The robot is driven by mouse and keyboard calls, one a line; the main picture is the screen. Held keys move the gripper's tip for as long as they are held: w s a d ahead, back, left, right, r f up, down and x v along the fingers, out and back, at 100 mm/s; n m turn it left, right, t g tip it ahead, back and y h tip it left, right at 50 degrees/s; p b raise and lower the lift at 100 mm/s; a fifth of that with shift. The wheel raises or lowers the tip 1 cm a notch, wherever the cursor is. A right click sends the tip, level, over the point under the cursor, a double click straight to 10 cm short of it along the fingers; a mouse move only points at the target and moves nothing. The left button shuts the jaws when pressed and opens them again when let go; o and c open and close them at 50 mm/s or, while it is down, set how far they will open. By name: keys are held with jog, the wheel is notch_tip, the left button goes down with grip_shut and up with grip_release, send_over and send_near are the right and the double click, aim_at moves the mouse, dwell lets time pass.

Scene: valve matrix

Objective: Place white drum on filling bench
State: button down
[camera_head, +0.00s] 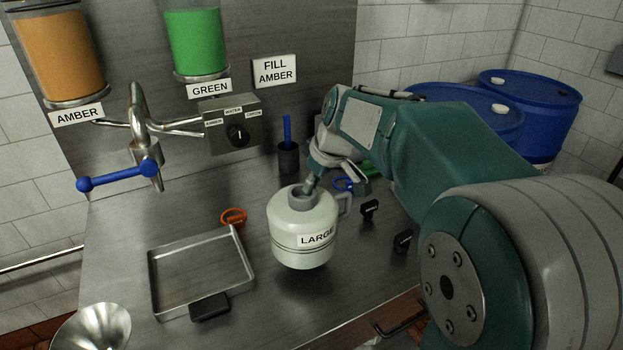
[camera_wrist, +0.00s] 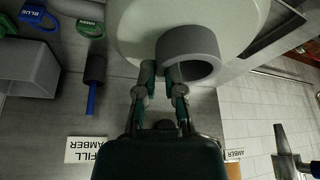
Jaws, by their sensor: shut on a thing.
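The white drum (camera_head: 290,222), labelled LARGE, is upright over the steel bench (camera_head: 120,235). A dark shadow lies under it, and it seems to hang slightly above the surface. My gripper (camera_head: 311,184) is shut at the rim of the drum's grey neck, coming from above and behind. In the wrist view the fingers (camera_wrist: 165,72) pinch the near wall of the grey neck (camera_wrist: 190,42), with the white drum body (camera_wrist: 130,28) beyond. The drum's underside is hidden.
A shallow tray (camera_head: 160,272) and orange ring (camera_head: 233,217) lie left of the drum. A blue-handled tap (camera_head: 118,175) stands at left, a funnel (camera_head: 92,328) at front left. A dark cup (camera_head: 289,160) is behind. Blue barrels (camera_head: 540,115) stand at right.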

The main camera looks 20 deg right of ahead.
jog(key=shift+w+f, duration=0.55)
jog(key=shift+w, duration=0.05)
jog(key=shift+w+d+f, duration=0.1)
jog(key=shift+w+f, duration=0.15)
jog(key=shift+f, duration=0.1)
jog(key=f, duration=0.3)
jog(key=shift+w+d+f, duration=0.1)
jog(key=shift+w+f, duration=0.1)
jog(key=c, duration=0.8)
grip_release()
jog(key=shift+f, duration=0.2)
jog(key=shift+o, duration=0.2)
